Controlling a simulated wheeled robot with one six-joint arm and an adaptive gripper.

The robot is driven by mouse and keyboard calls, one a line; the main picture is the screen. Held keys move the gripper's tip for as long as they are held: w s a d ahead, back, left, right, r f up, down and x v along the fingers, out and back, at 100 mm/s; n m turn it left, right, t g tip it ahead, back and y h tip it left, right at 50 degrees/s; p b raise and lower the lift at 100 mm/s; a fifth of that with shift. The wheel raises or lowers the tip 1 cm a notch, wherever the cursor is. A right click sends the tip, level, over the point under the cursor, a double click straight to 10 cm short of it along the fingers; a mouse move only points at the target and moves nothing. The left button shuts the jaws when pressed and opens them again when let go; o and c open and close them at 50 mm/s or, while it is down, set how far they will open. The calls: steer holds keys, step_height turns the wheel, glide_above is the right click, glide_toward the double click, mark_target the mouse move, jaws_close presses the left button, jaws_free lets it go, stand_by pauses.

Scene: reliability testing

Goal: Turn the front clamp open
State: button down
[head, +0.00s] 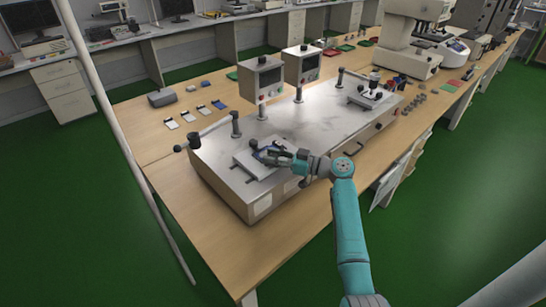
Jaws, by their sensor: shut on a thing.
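The front clamp (254,144) is a small dark part on a pale raised plate (248,170) at the near end of a long metal test bench unit. My gripper (266,152) reaches in from the right, low over this plate, and is shut on the clamp. The fingers cover most of the clamp, so its exact turn angle cannot be told. A similar clamp (372,95) stands on a second plate at the far right of the unit.
The metal unit (225,178) sits on a wooden table. A lever arm with a dark knob (178,149) lies left of my gripper. Two grey display boxes (262,78) stand behind. Small cards and a grey box (161,98) lie at the back left.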

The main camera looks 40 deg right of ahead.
steer(key=shift+n+g+y, duration=0.5)
steer(key=shift+n+y, duration=0.1)
steer(key=shift+y, duration=0.2)
steer(key=c, duration=0.8)
jaws_free()
steer(key=v, duration=1.2)
